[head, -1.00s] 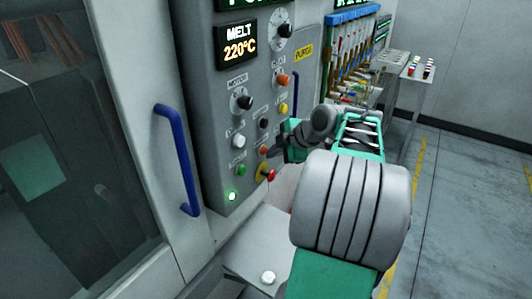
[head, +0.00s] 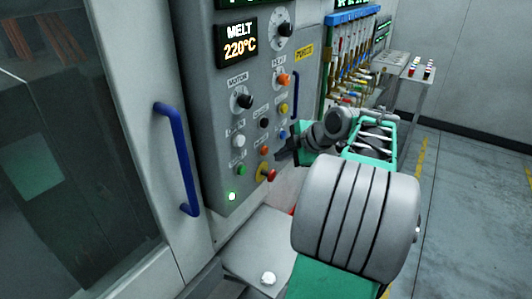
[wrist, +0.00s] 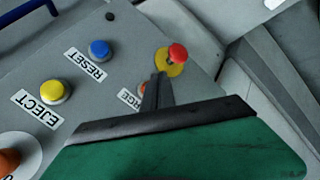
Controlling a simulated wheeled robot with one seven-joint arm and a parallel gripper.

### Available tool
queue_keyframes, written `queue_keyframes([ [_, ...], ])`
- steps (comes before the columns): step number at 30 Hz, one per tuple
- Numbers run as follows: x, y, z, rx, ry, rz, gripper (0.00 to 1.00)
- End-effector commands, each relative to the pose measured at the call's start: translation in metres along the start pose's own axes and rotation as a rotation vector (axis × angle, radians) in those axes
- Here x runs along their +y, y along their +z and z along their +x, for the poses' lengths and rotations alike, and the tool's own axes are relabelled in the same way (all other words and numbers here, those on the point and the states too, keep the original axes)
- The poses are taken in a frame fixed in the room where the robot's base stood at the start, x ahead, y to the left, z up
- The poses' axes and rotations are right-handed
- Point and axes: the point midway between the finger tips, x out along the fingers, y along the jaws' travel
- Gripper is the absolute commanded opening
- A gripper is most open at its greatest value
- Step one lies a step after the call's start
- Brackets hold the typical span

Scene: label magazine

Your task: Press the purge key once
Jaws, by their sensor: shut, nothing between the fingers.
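The control panel (head: 230,110) carries the purge key, a small orange button (head: 264,151) low in its right column. In the wrist view the purge label (wrist: 129,97) is partly covered by my fingers, with only a sliver of the orange key (wrist: 142,88) showing beside them. My gripper (head: 279,156) is shut and empty, its tips just right of the key in the head view. In the wrist view the closed fingertips (wrist: 160,76) overlap the key's area. I cannot tell whether they touch it.
A red mushroom button on a yellow base (wrist: 173,58) sits close to the fingertips. The blue reset button (wrist: 100,50) and yellow eject button (wrist: 55,92) are nearby. A blue door handle (head: 177,160) stands out at the left. The floor at right is clear.

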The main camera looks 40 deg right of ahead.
Motion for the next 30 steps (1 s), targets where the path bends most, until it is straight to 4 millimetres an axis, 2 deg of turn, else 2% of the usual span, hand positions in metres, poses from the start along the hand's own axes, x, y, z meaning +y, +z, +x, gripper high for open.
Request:
queue_keyframes([
  [12, -0.019, 0.019, -0.026, -0.001, 0.0, 0.001, 0.0],
  [30, -0.02, 0.019, -0.026, 0.0, -0.001, 0.0, 0.0],
])
